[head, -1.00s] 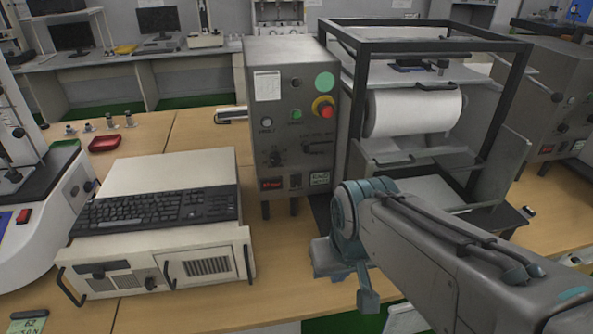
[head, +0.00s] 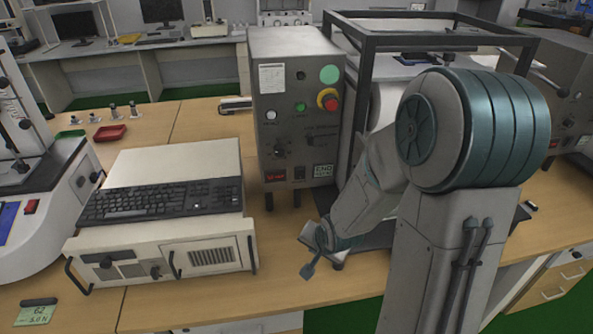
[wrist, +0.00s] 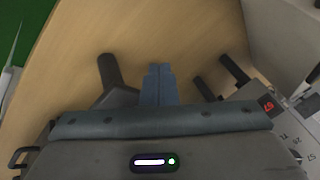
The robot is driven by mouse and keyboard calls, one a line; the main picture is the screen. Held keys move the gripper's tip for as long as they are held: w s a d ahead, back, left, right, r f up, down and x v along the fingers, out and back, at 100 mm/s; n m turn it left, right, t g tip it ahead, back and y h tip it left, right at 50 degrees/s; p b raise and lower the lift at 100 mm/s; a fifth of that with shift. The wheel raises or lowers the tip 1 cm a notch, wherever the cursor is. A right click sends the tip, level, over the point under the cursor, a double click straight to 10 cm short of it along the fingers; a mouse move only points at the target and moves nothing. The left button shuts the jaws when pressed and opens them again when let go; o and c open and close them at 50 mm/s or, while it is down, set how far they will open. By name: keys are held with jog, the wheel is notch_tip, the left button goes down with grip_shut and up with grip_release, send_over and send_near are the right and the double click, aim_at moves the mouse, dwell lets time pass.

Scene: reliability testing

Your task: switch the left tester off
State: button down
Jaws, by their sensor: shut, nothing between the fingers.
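A grey tester control box (head: 297,80) stands mid-left in the head view, joined to a dark-framed rig (head: 365,45). I cannot tell the rocker's position. A white machine at far left (head: 45,245) has a red switch (head: 31,206). My gripper (head: 309,271) hangs low in front of the rig, apart from the box. In the wrist view its fingers (wrist: 160,70) are together, empty, over the wooden bench.
A keyboard (head: 160,200) lies on a white instrument (head: 165,240) left of my gripper. A red tray (head: 109,134) sits behind. Another grey control box (head: 560,90) stands at right. Dark posts (wrist: 234,69) and a red digit display (wrist: 267,104) show close right of my fingers.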

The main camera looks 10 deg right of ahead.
jog(key=a+f+m+y, duration=0.1)
jog(key=w+a+f+m+t, duration=0.1)
jog(key=f+m, duration=0.1)
jog(key=w+a+f+m+t+y, duration=0.1)
jog(key=shift+w+a+f+y, duration=0.15)
jog(key=shift+w+f+y, duration=0.1)
jog(key=shift+y, duration=0.05)
jog(key=a+m+t, duration=0.1)
jog(key=m, duration=0.1)
jog(key=w+m+t+y, duration=0.1)
jog(key=m, duration=0.1)
jog(key=w+a+m+y, duration=0.1)
jog(key=shift+a+m+t+p, duration=0.3)
jog(key=shift+m+t+p, duration=0.1)
jog(key=w+d+r+m+t+h, duration=0.2)
jog(key=d+r+m+t+h, duration=0.3)
jog(key=m, duration=1.3)
notch_tip(320, 180, up, 3)
jog(key=d+t, duration=0.1)
jog(key=t, duration=0.2)
jog(key=shift+w+d+m+t+h+p, duration=0.25)
jog(key=shift+d+m+t+h+p, duration=0.05)
jog(key=shift+d+t+h+p, duration=0.1)
jog(key=shift+b, duration=0.3)
